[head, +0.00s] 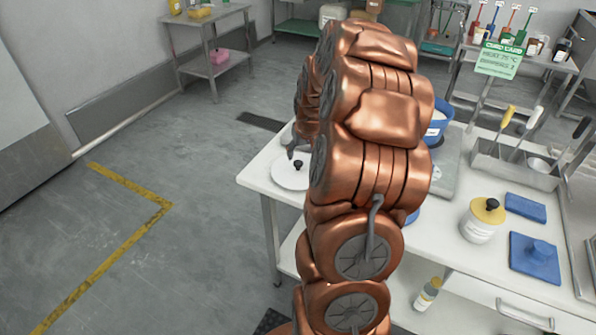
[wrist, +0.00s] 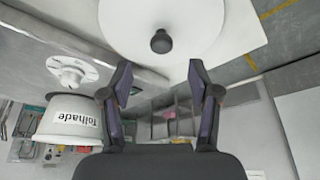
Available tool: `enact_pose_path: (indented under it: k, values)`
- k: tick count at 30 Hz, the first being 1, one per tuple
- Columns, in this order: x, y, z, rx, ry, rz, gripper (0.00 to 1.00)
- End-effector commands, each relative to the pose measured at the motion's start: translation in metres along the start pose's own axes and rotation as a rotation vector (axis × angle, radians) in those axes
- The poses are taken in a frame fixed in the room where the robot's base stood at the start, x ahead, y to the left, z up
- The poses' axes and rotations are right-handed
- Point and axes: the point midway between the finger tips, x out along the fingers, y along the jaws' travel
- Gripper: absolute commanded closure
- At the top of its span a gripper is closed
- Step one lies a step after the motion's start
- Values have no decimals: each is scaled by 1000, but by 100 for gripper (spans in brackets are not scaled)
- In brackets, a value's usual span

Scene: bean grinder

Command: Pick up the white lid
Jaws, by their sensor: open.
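The white lid (head: 285,180) lies flat near the left corner of the white table, with a black knob on top. In the wrist view the lid (wrist: 190,15) fills the top middle, and its knob (wrist: 161,41) is just beyond my fingertips. My gripper (wrist: 160,70) is open and empty, its two dark fingers spread on either side of the knob's line, apart from it. In the head view only a grey part of my gripper shows above the lid; my copper arm hides the rest.
A white labelled container (wrist: 70,120) shows left of my gripper. Open floor lies left of the table.

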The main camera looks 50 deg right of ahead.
Motion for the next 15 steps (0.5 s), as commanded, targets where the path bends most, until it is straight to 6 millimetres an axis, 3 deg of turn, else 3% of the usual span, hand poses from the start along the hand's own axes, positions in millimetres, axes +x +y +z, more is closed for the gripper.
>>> enact_pose_path:
  k: [15]
  values:
    - [29,2,-1,4,3,2,39]
